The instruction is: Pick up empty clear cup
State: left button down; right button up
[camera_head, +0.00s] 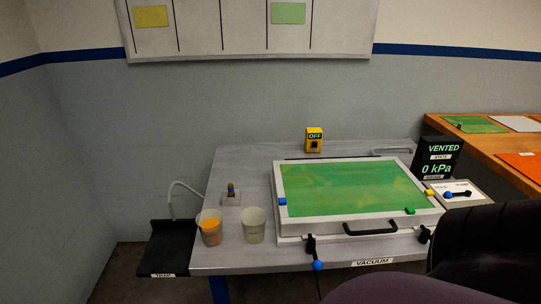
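An empty-looking clear cup (254,228) stands upright on the left front part of the grey table. Another clear cup (210,234) with orange-brown contents stands just to its left, close beside it. Neither of my grippers shows in the head view.
A shallow grey frame with a green sheet (350,188) and black handle lies right of the cups. A small holder (231,196) stands behind them, a black trap tray (171,248) to the left. A yellow switch box (314,140) reads OFF; a display (438,158) reads VENTED, 0 kPa.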

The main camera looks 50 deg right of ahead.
aim_at(252, 219)
jog(key=z, duration=1.4)
jog(key=i+j+z, duration=0.25)
jog(key=j, duration=0.35)
jog(key=i+j+z, duration=0.1)
jog(key=i+j, duration=0.15)
jog(key=i+j+z, duration=0.1)
jog(key=j, duration=0.35)
jog(key=i+j+z, duration=0.15)
jog(key=j, duration=0.3)
jog(key=j+z, duration=0.15)
jog(key=j, duration=0.25)
